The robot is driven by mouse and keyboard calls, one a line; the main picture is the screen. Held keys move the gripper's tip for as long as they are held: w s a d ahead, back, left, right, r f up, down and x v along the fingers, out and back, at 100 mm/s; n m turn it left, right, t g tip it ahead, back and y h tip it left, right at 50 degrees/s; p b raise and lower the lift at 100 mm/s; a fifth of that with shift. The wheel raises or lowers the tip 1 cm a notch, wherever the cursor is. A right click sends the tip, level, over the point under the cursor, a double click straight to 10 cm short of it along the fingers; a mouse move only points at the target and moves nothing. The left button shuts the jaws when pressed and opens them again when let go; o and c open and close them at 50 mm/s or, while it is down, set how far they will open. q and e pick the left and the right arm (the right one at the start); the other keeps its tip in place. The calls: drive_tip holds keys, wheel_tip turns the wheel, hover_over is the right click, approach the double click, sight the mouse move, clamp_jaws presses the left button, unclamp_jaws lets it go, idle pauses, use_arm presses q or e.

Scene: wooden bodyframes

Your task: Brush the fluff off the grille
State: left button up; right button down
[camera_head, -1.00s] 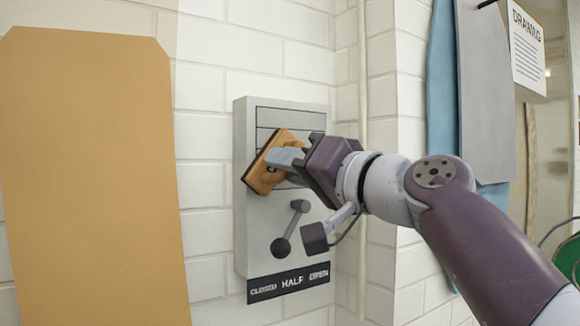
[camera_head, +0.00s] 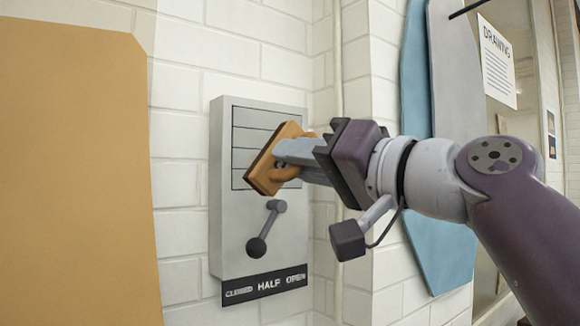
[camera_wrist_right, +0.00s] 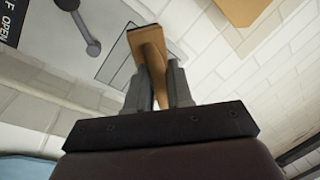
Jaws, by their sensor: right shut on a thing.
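The grille (camera_head: 252,122) is a set of horizontal slats in the upper part of a grey wall box (camera_head: 228,225). No fluff can be made out on the slats that show. My right gripper (camera_head: 288,155) is shut on the handle of an orange-brown brush (camera_head: 264,172). The brush is tilted in front of the grille's lower right part and hides some of it; I cannot tell if it touches. The brush also shows in the right wrist view (camera_wrist_right: 150,55), between the fingers. My left gripper is not in view.
A dark lever (camera_head: 267,228) sits on the box below the grille, above a label strip (camera_head: 264,285) reading CLOSED, HALF, OPEN. A large tan panel (camera_head: 75,180) is at the left. Blue and grey panels and a DRAWING sheet (camera_head: 497,62) hang at the right.

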sight(283, 165)
drive_tip(key=shift+s+d, duration=0.3)
drive_tip(key=shift+s, duration=0.2)
drive_tip(key=shift+w+a, duration=0.1)
drive_tip(key=shift+w, duration=0.05)
drive_tip(key=shift+w+a, duration=0.1)
drive_tip(key=shift+w+d+f+p+x, duration=0.15)
drive_tip(key=shift+p+x, duration=0.15)
drive_tip(key=shift+x, duration=0.7)
drive_tip(key=shift+w+d+f+p+x, duration=0.1)
drive_tip(key=shift+p+x, duration=0.2)
drive_tip(key=shift+x, duration=0.75)
drive_tip(key=shift+w+d+f+p+x, duration=0.15)
drive_tip(key=shift+p+x, duration=0.15)
drive_tip(key=shift+x, duration=0.7)
drive_tip(key=shift+a, duration=0.1)
drive_tip(key=shift+p+x, duration=0.45)
drive_tip(key=shift+x, duration=0.55)
drive_tip(key=shift+w+f, duration=0.1)
drive_tip(key=shift+f, duration=0.1)
